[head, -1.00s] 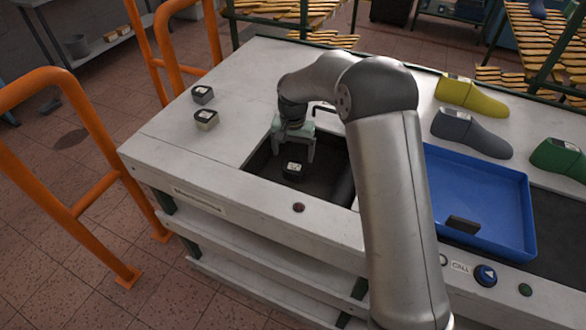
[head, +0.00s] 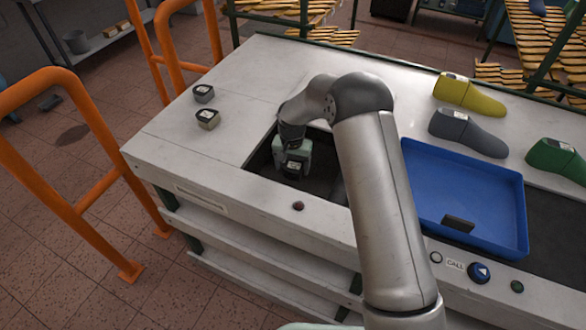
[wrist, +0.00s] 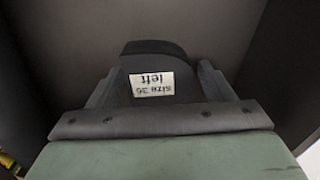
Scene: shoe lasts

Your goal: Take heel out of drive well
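The heel (head: 292,170) is a small dark block low in the drive well (head: 322,186), a dark sunken opening in the bench top. In the wrist view the heel (wrist: 155,65) has a white label reading "size 36 left", seen upside down. My gripper (head: 293,167) is down inside the well over the heel. In the wrist view my gripper (wrist: 160,78) has one finger on each side of the heel, both close to its sides. Whether the fingers press on it cannot be told. The heel's underside is hidden.
Two similar small blocks (head: 204,93) (head: 207,118) stand on the bench left of the well. A blue tray (head: 480,190) with a dark piece (head: 458,223) lies to the right. Yellow (head: 470,95), grey (head: 467,132) and green (head: 560,158) lasts stand behind it.

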